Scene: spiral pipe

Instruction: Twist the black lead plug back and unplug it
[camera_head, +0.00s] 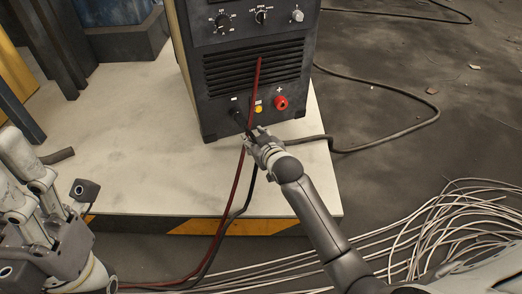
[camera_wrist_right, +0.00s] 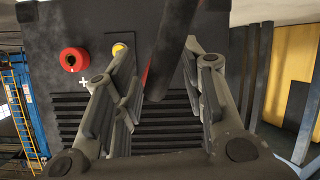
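The black lead plug (camera_head: 237,116) sits at the lower left of the welding machine's front (camera_head: 262,75), its black lead hanging down. In the right wrist view, the dark plug and lead (camera_wrist_right: 172,48) run between the fingers of my right gripper (camera_wrist_right: 160,95). These fingers stand apart, with a visible gap to the lead on the left side; contact on the right side is unclear. In the head view, my right gripper (camera_head: 256,137) is just below the plug and partly hides the lead. My left gripper (camera_head: 58,215) is at the lower left, away from the machine.
A red plus socket (camera_head: 281,103) and a yellow connector (camera_head: 258,109) are right of the plug. A red cable (camera_head: 241,170) hangs across the front close to the black lead. The machine stands on a pale platform (camera_head: 140,150). Loose pale cables (camera_head: 430,225) lie on the floor at right.

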